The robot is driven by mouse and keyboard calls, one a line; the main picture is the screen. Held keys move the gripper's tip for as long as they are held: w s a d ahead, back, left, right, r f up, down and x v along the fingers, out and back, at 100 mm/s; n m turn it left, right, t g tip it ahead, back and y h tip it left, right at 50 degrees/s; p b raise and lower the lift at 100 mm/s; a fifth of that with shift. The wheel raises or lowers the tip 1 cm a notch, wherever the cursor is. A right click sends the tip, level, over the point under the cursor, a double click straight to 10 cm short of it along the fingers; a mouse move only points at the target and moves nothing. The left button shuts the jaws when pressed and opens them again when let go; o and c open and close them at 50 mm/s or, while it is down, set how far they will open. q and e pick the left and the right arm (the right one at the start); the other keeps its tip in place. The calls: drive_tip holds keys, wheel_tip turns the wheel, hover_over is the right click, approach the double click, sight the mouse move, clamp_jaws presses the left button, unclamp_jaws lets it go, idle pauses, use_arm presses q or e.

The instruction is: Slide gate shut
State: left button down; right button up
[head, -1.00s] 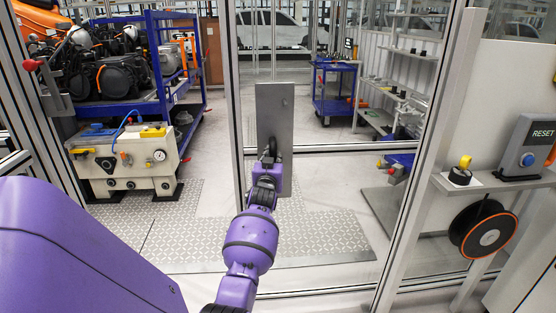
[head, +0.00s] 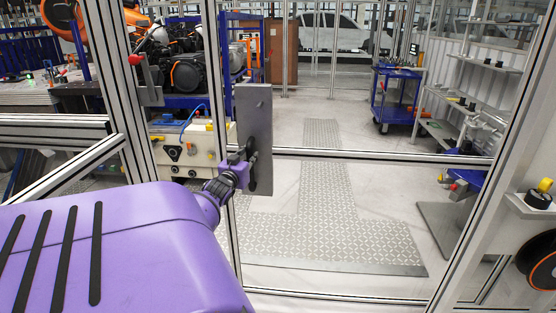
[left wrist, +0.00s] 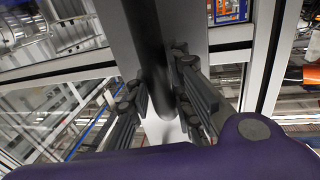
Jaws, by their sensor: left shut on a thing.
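The gate is a clear panel in an aluminium frame, and its middle rail (head: 370,155) crosses the head view. A grey plate (head: 256,112) with a dark handle (head: 251,177) is fixed by its left post. My left gripper (head: 243,168) is at the handle in the head view. In the left wrist view its fingers (left wrist: 158,88) lie on both sides of the dark handle bar (left wrist: 147,45), shut on it. A gap shows between the gate's left post (head: 226,225) and the fixed post (head: 128,110) to the left. My right gripper is out of view.
Behind the gate stand a white unit with knobs (head: 183,151) and a blue trolley (head: 393,97). A patterned floor plate (head: 330,240) lies beyond the panel, with bare floor around it. A black and yellow button (head: 539,196) sits on a shelf at the right.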

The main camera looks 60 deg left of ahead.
use_arm(q)
drive_tip(key=b, duration=0.3)
approach(221, 150)
drive_tip(key=x, duration=0.4)
drive_tip(key=shift+w+a, duration=0.1)
drive_tip(key=shift+w, duration=0.15)
drive_tip(key=s+a+b, duration=1)
drive_tip(key=s+b, duration=0.2)
drive_tip(key=b, duration=0.2)
drive_tip(key=shift+s+a+r, duration=0.35)
drive_tip(key=shift+s+a, duration=0.05)
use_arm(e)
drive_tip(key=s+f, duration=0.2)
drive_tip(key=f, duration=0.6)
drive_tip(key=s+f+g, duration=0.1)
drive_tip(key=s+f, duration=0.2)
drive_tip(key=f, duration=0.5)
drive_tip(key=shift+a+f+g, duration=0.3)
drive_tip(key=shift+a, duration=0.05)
use_arm(q)
drive_tip(key=c, duration=1.6)
unclamp_jaws()
drive_tip(key=shift+s+a, duration=0.1)
drive_tip(key=shift+s, duration=0.05)
drive_tip(key=shift+o, duration=0.2)
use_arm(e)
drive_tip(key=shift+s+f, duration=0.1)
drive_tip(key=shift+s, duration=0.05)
use_arm(q)
drive_tip(key=shift+f, duration=0.1)
